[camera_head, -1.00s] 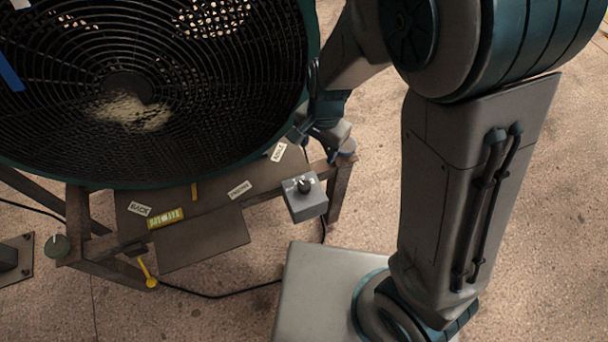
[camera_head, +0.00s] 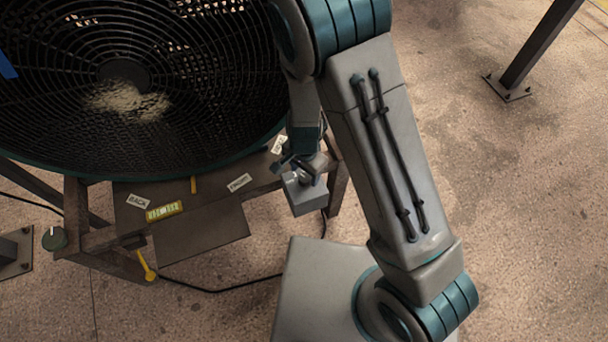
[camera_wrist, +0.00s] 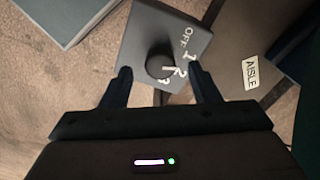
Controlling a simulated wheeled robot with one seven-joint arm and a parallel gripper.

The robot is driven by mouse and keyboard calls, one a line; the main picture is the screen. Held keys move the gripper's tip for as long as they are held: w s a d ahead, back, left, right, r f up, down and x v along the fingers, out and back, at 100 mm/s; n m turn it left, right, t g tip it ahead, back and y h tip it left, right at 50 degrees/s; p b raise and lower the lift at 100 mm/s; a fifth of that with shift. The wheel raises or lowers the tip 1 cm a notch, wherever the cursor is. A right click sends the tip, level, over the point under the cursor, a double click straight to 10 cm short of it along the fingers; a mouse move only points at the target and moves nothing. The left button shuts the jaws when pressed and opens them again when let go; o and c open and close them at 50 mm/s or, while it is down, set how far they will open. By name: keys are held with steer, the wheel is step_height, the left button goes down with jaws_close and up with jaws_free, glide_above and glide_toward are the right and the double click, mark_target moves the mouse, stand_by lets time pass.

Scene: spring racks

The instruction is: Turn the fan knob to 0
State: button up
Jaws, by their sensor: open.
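The fan control is a grey box (camera_head: 306,198) on the front right of the fan's stand; in the wrist view the box (camera_wrist: 137,28) is marked OFF, 1, 2 and 3. Its round black knob (camera_wrist: 160,61) has a white pointer line that appears to aim near the 2. My gripper (camera_wrist: 159,80) is open, its two dark fingertips on either side of and slightly short of the knob. In the head view my gripper (camera_head: 304,167) is over the box and hides most of the knob.
The large fan (camera_head: 125,75) with its round grille stands just left of my arm. Its stand carries labels, including an AISLE label (camera_wrist: 251,72). A black cable (camera_head: 215,291) runs over the floor. The floor to the right is open, with a metal post (camera_head: 535,50) farther back.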

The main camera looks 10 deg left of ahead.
mark_target(305, 180)
steer(key=shift+f, duration=1.1)
steer(key=c, duration=1)
steer(key=shift+n, duration=0.3)
steer(key=n+b, duration=0.2)
steer(key=n, duration=0.2)
steer(key=shift+n+b, duration=0.6)
steer(key=shift+n, duration=1.1)
